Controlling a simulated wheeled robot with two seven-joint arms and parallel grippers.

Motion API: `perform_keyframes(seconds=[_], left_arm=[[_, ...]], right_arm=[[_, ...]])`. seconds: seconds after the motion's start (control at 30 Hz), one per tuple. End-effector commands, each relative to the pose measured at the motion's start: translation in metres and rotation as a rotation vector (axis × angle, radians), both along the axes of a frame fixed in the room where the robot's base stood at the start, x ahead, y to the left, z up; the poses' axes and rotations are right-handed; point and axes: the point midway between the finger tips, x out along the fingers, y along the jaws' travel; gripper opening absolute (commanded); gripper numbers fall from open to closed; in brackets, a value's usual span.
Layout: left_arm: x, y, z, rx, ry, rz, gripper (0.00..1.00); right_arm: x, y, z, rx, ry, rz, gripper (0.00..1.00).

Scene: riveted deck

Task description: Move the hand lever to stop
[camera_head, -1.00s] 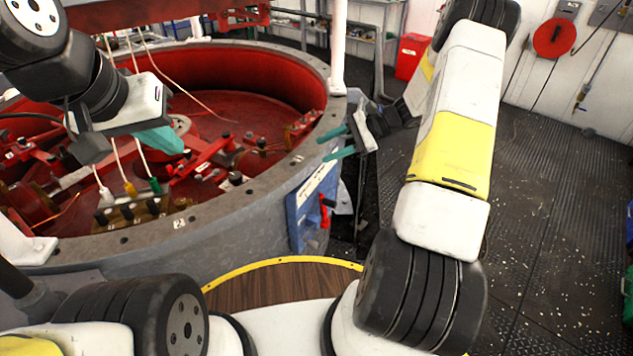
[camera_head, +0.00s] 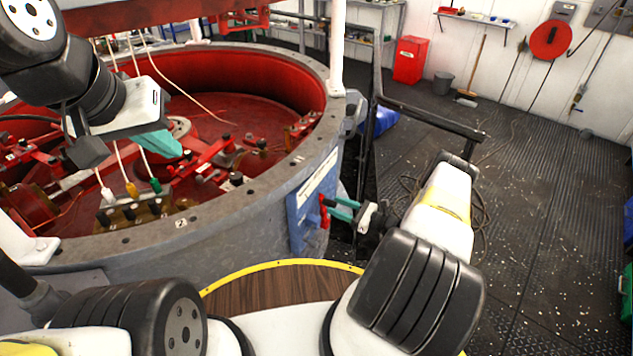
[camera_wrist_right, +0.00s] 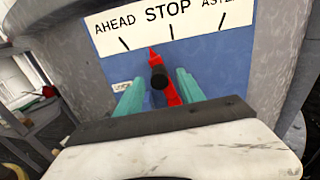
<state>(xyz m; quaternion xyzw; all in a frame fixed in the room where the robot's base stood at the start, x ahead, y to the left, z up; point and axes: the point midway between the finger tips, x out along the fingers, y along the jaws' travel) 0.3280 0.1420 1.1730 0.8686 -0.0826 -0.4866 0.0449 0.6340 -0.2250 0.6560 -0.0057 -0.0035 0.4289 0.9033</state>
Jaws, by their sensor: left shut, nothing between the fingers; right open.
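The red hand lever (camera_wrist_right: 171,93) with a black knob (camera_wrist_right: 157,77) is mounted on a blue plate (camera_wrist_right: 200,52) below a white label reading AHEAD, STOP and ASTERN. Its red tip points between the AHEAD and STOP marks. In the head view the lever (camera_head: 324,213) shows at the right of the blue plate (camera_head: 296,218). My right gripper (camera_head: 338,208) is open, with its teal fingers at the lever. In the right wrist view its fingers (camera_wrist_right: 159,78) stand on either side of the knob and lever. My left gripper (camera_head: 168,145) is shut and empty above the red-lined tub.
The round grey tub wall (camera_head: 240,205) carries the blue plate. A black rail (camera_head: 430,118) stands behind my right arm. Open deck floor (camera_head: 540,200) lies to the right.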

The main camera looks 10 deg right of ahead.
Motion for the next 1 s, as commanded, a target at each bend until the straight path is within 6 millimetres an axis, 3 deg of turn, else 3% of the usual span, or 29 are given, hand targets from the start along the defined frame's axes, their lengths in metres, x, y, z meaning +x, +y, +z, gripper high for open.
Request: perform_keyframes(seconds=[0.3,0.67,0.9,1.0], left_arm=[[0.0,0.0,0.0,0.0,0.0,0.0,0.0],[0.0,0.0,0.0,0.0,0.0,0.0,0.0],[0.0,0.0,0.0,0.0,0.0,0.0,0.0],[0.0,0.0,0.0,0.0,0.0,0.0,0.0]], right_arm=[[0.028,0.037,0.0,-0.001,0.001,0.004,0.46],[0.034,0.042,0.0,-0.002,0.001,0.002,0.46],[0.033,0.042,0.0,-0.001,0.001,0.002,0.03],[0.033,0.042,0.0,-0.001,0.001,0.002,0.0]])
